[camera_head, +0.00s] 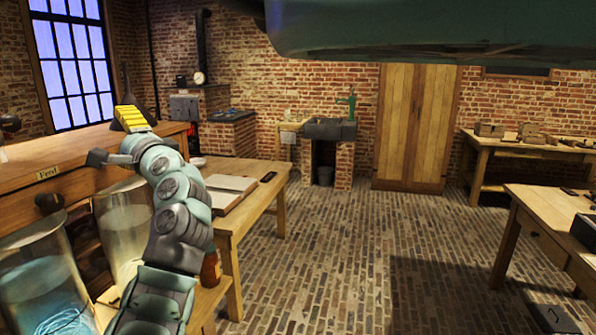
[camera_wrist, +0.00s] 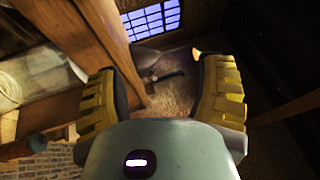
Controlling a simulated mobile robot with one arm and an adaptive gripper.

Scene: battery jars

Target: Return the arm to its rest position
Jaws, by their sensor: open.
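My gripper (camera_head: 130,117) shows in the head view at the left, raised over the end of the wooden bench, with my arm bent below it. In the wrist view its two yellow ridged fingers (camera_wrist: 160,92) stand wide apart with nothing between them. In the head view one finger hides the other.
Glass jars (camera_head: 124,222) stand at the left, close behind my arm; one larger jar (camera_head: 42,280) holds blue material. A table (camera_head: 245,210) with an open book (camera_head: 228,190) stands right of my arm. The brick floor (camera_head: 350,260) is clear.

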